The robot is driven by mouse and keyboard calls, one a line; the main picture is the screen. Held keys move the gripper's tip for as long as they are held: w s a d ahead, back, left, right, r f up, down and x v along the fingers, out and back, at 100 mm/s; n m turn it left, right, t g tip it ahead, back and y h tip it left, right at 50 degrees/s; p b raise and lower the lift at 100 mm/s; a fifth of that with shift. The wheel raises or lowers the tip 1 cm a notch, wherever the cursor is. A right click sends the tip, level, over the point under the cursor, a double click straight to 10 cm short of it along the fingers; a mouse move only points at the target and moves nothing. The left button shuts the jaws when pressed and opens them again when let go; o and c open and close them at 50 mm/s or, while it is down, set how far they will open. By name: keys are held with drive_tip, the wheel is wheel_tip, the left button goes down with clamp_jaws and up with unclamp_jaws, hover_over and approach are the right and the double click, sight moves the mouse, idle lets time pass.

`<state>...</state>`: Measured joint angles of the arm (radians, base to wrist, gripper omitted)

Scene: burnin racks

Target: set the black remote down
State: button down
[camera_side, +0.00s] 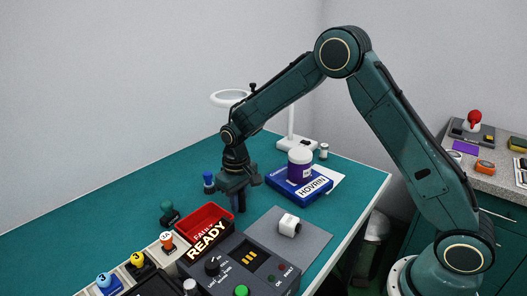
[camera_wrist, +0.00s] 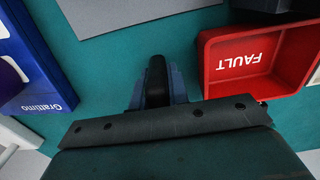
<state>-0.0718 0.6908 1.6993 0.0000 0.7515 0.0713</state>
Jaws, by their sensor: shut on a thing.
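My gripper (camera_side: 239,190) points down over the teal bench, between the red FAULT tray and the blue book. It is shut on the black remote. In the wrist view the remote (camera_wrist: 156,72) shows end-on as a narrow dark shape between the blue-grey fingers of my gripper (camera_wrist: 157,88). Most of the remote is hidden by the fingers, and in the side view it barely stands out from them. Whether its lower end touches the bench is not clear.
The red FAULT tray (camera_side: 190,220) is close by, also in the wrist view (camera_wrist: 209,73). The blue book (camera_side: 285,187) carries a purple-and-white jar (camera_side: 300,164). A grey mat (camera_side: 312,243) holds a white block (camera_side: 289,225). A control box (camera_side: 237,266) stands in front. Bare bench surrounds my gripper.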

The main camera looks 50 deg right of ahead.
drive_tip(key=shift+f, duration=0.7)
drive_tip(key=shift+f, duration=0.15)
drive_tip(key=c, duration=1.3)
unclamp_jaws()
drive_tip(key=shift+c, duration=0.2)
wheel_tip(320, 180, up, 12)
drive_tip(key=shift+f, duration=0.1)
drive_tip(key=shift+r, duration=0.3)
